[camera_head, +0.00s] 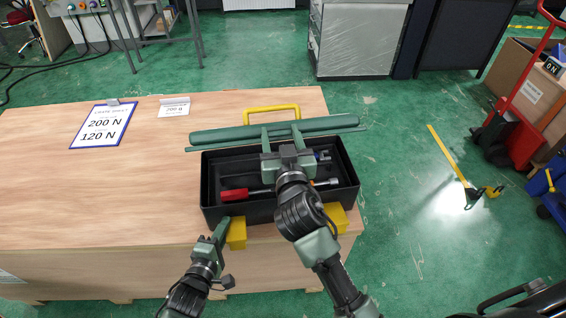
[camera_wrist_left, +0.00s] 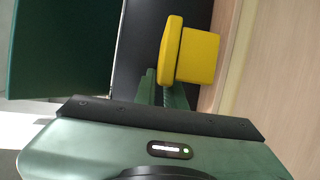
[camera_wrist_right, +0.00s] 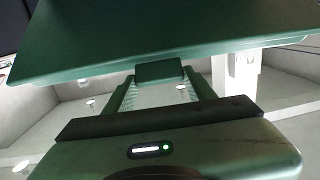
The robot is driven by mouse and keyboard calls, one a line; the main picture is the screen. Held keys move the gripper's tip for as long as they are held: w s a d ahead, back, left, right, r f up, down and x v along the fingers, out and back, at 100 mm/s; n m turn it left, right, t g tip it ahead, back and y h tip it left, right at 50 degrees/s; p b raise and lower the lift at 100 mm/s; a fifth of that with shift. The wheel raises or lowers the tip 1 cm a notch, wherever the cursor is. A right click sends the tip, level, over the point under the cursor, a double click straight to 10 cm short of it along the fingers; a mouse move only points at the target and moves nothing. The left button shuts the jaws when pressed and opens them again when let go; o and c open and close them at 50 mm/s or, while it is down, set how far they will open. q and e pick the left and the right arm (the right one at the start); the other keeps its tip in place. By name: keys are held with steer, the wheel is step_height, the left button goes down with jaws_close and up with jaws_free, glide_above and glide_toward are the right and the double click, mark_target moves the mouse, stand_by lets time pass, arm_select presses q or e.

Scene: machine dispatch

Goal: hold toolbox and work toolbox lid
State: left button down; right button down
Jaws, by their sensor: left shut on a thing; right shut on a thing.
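The black toolbox (camera_head: 208,190) stands open at the front right of the wooden crate top. Its green lid (camera_head: 230,134) is raised at the back, with a yellow handle (camera_head: 272,109) behind it. My left gripper (camera_head: 222,230) is shut on the left yellow latch (camera_head: 237,234) at the toolbox front; the left wrist view shows this yellow latch (camera_wrist_left: 197,55) at the fingertips. My right gripper (camera_head: 282,134) reaches over the box and is shut on the lid's edge. The right wrist view shows a small green tab of the lid (camera_wrist_right: 160,72) between the fingers.
A red-handled screwdriver (camera_head: 235,195) and other tools lie in the box. A second yellow latch (camera_head: 338,216) is at the front right, partly behind my right arm. A red hand truck (camera_head: 522,125) stands far right.

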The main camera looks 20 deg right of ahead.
steer(key=w+r+g, duration=0.1)
steer(key=w+r, duration=0.1)
steer(key=w, duration=0.1)
steer(key=w+r+g, duration=0.1)
steer(key=w+r, duration=0.1)
steer(key=w, duration=0.1)
steer(key=w+d+r+g, duration=0.1)
steer(key=w+r+g, duration=0.1)
steer(key=shift+w, duration=0.4)
steer(key=w+d+r+g, duration=0.1)
steer(key=w+g, duration=0.4)
steer(key=w, duration=1)
steer(key=shift+d+g+y, duration=0.15)
steer(key=shift+g+y, duration=0.15)
steer(key=shift+y, duration=0.1)
steer(key=c, duration=0.9)
jaws_free()
steer(key=shift+c, duration=0.2)
steer(key=o, duration=0.4)
steer(key=shift+f, duration=0.15)
